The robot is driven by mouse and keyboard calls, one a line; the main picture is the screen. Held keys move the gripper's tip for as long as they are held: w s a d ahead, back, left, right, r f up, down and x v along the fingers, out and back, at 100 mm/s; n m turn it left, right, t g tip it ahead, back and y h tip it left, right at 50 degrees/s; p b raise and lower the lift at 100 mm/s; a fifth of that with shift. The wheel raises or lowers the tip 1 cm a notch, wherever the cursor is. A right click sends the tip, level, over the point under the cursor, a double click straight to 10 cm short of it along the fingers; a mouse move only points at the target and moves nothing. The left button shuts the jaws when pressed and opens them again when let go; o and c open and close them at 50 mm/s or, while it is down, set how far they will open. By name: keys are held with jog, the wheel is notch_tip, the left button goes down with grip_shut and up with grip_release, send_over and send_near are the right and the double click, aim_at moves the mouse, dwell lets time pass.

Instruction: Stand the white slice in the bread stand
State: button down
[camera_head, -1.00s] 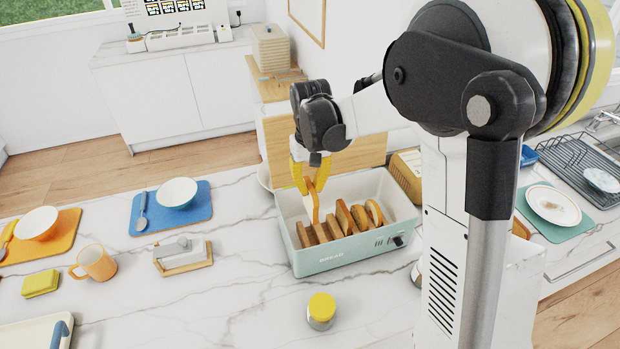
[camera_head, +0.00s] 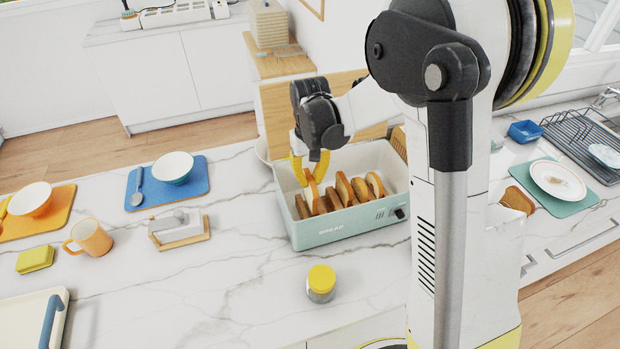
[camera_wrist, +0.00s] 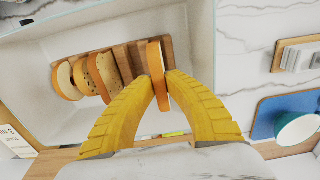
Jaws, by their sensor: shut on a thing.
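My gripper (camera_head: 307,178) is shut on a bread slice with an orange-brown crust and a pale face, seen nearly edge-on (camera_wrist: 155,60) in the wrist view. I take it for the white slice. My fingers pinch its two faces and it is upright. It is over or in the slots of the wooden bread stand (camera_wrist: 125,58), beside free slots; I cannot tell whether it touches the bottom. The stand is inside the pale green bread bin (camera_head: 335,231). Several other slices (camera_wrist: 85,77), one seeded, stand at the stand's other end.
A yellow-lidded jar (camera_head: 321,283) stands in front of the bin. A butter dish (camera_head: 180,232), an orange mug (camera_head: 91,238) and a blue mat (camera_head: 195,190) with a bowl are to the left. Another bread slice (camera_head: 517,201) and a plate (camera_head: 557,181) are to the right.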

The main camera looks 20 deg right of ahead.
jog(key=shift+f+b, duration=1.55)
jog(key=shift+f, duration=0.5)
jog(key=c, duration=1.4)
grip_release()
jog(key=shift+r, duration=0.1)
notch_tip(320, 180, up, 12)
jog(key=shift+f, duration=0.1)
jog(key=shift+s+b, duration=0.35)
jog(key=shift+s, duration=0.2)
jog(key=s+f+t+b, duration=0.2)
jog(key=s+t+b, duration=0.1)
jog(key=s, duration=0.6)
jog(key=s+f+t+b, duration=0.2)
jog(key=s+t+b, duration=0.2)
jog(key=s, duration=0.6)
jog(key=shift+f+b, duration=0.4)
